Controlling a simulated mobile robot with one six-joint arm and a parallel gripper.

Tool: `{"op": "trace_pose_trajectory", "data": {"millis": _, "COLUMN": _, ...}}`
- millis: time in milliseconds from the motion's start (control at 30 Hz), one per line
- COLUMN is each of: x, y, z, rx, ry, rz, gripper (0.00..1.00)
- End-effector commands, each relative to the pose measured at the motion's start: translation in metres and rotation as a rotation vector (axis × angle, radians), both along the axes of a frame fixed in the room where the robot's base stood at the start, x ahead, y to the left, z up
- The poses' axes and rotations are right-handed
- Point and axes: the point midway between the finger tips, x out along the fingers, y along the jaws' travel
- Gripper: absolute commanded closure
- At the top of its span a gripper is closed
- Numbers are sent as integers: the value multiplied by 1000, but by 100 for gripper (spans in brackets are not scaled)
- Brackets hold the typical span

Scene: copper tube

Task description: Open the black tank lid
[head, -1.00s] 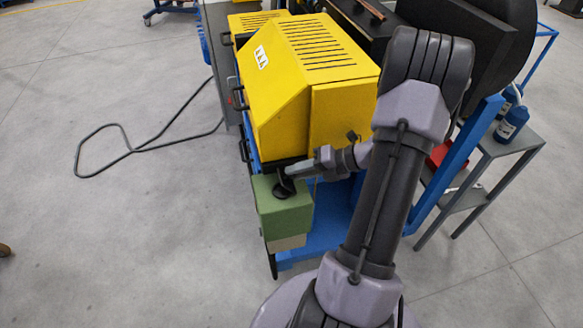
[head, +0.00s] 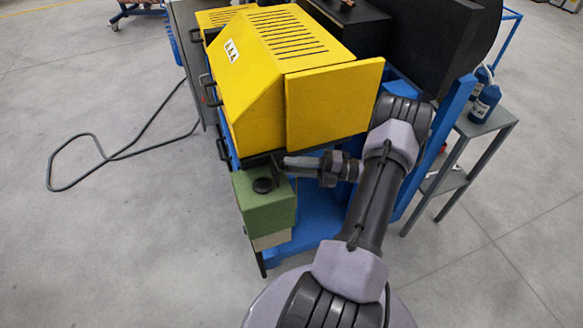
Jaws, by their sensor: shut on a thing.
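The green tank (head: 268,216) stands at the front left corner of the yellow machine. A dark round spot (head: 263,185) shows on its top; I cannot tell whether it is the bare opening or a cap. My gripper (head: 281,163) reaches in from the right, just above and behind this spot. It is shut on a dark piece at its tip, which looks like the black tank lid (head: 277,175) tilted up on edge. The fingertips are small and partly merge with the dark machine edge behind.
The yellow machine housing (head: 300,75) rises right behind the tank and gripper. A blue frame (head: 313,212) lies below my arm. A grey side table (head: 470,135) with blue bottles (head: 484,104) stands right. A black cable (head: 100,150) lies on open floor at left.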

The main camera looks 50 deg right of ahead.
Motion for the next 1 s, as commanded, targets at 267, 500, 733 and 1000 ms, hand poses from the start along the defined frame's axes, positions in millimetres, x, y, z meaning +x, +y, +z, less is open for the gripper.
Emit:
{"op": "trace_pose_trajectory", "data": {"millis": 267, "x": -1, "y": -1, "z": -2, "rx": 29, "ry": -17, "rz": 1, "gripper": 100}}
{"op": "trace_pose_trajectory", "data": {"millis": 500, "x": -1, "y": -1, "z": -2, "rx": 30, "ry": -18, "rz": 1, "gripper": 100}}
{"op": "trace_pose_trajectory", "data": {"millis": 733, "x": -1, "y": -1, "z": -2, "rx": 30, "ry": -18, "rz": 2, "gripper": 54}}
{"op": "trace_pose_trajectory", "data": {"millis": 1000, "x": -1, "y": -1, "z": -2, "rx": 29, "ry": -18, "rz": 1, "gripper": 54}}
